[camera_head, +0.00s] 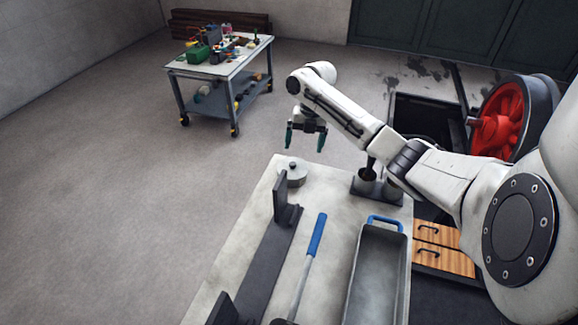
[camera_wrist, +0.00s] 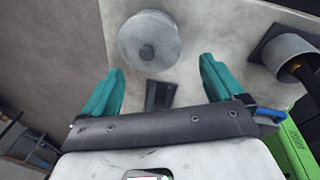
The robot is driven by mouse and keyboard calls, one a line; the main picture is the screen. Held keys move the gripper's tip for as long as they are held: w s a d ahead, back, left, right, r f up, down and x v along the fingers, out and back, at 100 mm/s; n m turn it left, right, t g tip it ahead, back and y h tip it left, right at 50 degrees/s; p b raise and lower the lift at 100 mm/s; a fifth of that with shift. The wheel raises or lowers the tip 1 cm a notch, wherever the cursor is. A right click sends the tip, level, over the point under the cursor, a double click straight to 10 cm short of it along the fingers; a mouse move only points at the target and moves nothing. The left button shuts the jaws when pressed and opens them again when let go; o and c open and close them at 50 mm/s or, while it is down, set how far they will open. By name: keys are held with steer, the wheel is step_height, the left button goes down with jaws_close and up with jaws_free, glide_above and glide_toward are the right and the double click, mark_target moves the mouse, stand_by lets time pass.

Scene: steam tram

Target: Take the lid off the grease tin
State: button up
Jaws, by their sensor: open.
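The grease tin (camera_head: 295,181), a low round grey tin, stands upright near the far end of the pale bench top. Its lid (camera_wrist: 150,35) is on it, a grey disc with a small knob (camera_wrist: 147,52) in the middle. My gripper (camera_head: 305,149) has two green fingers, spread apart and empty. It hangs above the bench, a little above and to the right of the tin in the head view. In the wrist view, the lid lies beyond the fingertips of my gripper (camera_wrist: 161,68), and nothing touches it. The tin's side is mostly hidden there.
A dark upright bracket (camera_head: 280,196) stands close in front of the tin. A black holder (camera_head: 377,190) stands to its right. A blue-handled tool (camera_head: 316,236) and a grey metal tray (camera_head: 373,270) lie nearer. A loaded cart (camera_head: 222,70) stands across open floor.

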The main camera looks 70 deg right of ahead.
mark_target(298, 168)
steer(key=shift+w+a+f, duration=0.1)
steer(key=shift+f, duration=0.35)
steer(key=shift+w+a+f, duration=0.1)
steer(key=shift+f, duration=0.35)
steer(key=shift+w+a+f+p, duration=0.1)
steer(key=shift+a+f+p, duration=0.15)
steer(key=shift+f, duration=0.65)
steer(key=shift+w+a+f+p, duration=0.15)
steer(key=shift+f+p, duration=0.15)
steer(key=shift+f, duration=0.55)
steer(key=shift+s+a+f+p, duration=0.1)
steer(key=shift+a+f+p, duration=0.15)
steer(key=shift+f, duration=0.65)
steer(key=c, duration=1)
